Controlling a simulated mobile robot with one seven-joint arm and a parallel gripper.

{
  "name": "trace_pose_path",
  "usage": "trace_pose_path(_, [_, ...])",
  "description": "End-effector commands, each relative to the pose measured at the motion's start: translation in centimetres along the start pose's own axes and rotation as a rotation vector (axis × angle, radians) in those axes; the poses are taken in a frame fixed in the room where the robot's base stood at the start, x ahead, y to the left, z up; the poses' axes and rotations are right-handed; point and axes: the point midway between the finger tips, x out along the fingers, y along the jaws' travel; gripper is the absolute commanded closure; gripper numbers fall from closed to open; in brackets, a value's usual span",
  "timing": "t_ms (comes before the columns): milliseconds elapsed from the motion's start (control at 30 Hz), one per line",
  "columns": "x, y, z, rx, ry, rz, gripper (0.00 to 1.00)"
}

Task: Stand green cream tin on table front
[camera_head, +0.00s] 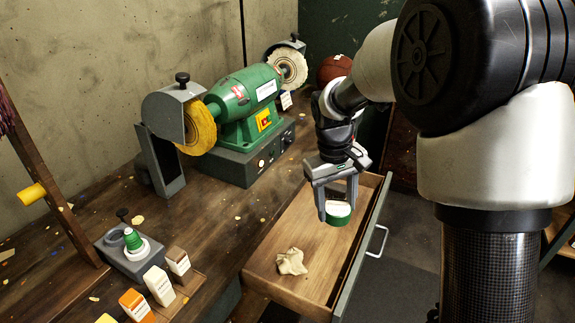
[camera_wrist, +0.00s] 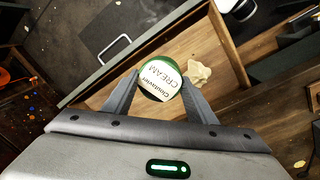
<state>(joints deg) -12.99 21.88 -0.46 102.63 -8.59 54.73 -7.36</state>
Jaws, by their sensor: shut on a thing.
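The green cream tin (camera_head: 339,214) is a round green tin with a white lid label. My gripper (camera_head: 338,203) is shut on it and holds it over the open wooden drawer (camera_head: 262,272). In the wrist view the tin (camera_wrist: 160,78) sits between the two fingertips of my gripper (camera_wrist: 158,84), with its "CREAM" label facing the camera. Whether the tin touches the drawer floor I cannot tell. The table (camera_head: 215,215) is a dark wooden workbench left of the drawer.
A crumpled cloth (camera_head: 291,262) lies in the drawer. A green bench grinder (camera_head: 245,110) stands at the back of the table. Several small boxes (camera_head: 158,284) and a grey holder with a green-capped item (camera_head: 133,241) stand at the front left. Bare tabletop lies between them and the drawer.

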Motion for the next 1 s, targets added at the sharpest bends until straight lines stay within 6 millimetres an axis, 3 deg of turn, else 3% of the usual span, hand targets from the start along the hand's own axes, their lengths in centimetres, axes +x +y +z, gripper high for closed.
trace_pose_path(33, [-1.4, -2.2, -1.9, -0.135, 0.015, 0.0, 0.74])
trace_pose_path(200, [-3.6, -10.2, -7.2, -0.609, 0.073, -0.001, 0.74])
trace_pose_path(300, [-4.7, -14.8, -9.2, -0.851, 0.107, 0.001, 0.74])
trace_pose_path(433, [-5.5, -19.2, -10.7, -1.07, 0.139, 0.002, 0.74])
trace_pose_path(633, [-5.3, -21.9, -11.3, -1.205, 0.159, 0.004, 0.74])
trace_pose_path(1000, [-0.3, -22.6, -11.4, -1.209, 0.16, 0.004, 0.74])
